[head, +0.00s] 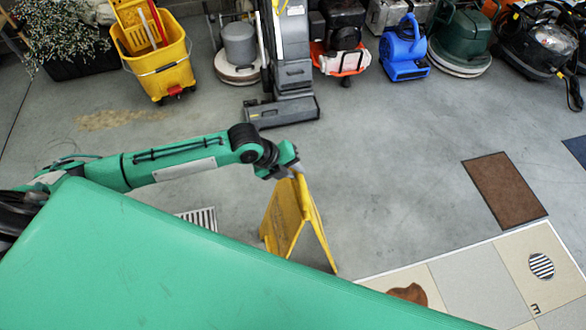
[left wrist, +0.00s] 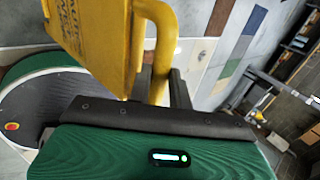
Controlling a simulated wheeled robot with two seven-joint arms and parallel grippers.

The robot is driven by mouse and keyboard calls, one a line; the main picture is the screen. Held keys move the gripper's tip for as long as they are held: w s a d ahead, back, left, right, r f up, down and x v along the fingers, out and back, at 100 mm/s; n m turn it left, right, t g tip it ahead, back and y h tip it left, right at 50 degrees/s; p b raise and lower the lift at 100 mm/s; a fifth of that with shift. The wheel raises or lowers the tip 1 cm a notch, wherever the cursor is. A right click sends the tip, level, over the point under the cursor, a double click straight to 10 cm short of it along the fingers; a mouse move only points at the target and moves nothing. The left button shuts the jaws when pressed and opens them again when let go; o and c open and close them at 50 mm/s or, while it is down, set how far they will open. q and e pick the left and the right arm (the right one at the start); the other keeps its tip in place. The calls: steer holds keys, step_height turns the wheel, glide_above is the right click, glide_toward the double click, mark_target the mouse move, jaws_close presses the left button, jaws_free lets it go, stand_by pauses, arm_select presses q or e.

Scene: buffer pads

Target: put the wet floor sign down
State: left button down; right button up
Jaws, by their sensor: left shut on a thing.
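The yellow wet floor sign (head: 290,222) stands upright and spread like an A-frame in the head view, close in front of my green body. My left gripper (head: 291,172) is at its top edge and shut on it. In the left wrist view the yellow sign (left wrist: 100,40) with dark lettering fills the upper middle, against the dark edge of the gripper. My right gripper is in neither view.
Behind are a yellow mop bucket (head: 160,62), a grey upright floor machine (head: 292,75) and a blue blower (head: 403,50). A brown mat (head: 504,190) and a tiled panel (head: 470,285) lie to the right. Grey floor between is clear.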

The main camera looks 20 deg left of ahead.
arm_select(q)
steer(key=shift+f, duration=0.45)
steer(key=c, duration=1.6)
jaws_free()
steer(key=shift+s+f, duration=0.1)
steer(key=shift+f, duration=0.05)
steer(key=o, duration=0.3)
steer(key=shift+a, duration=0.1)
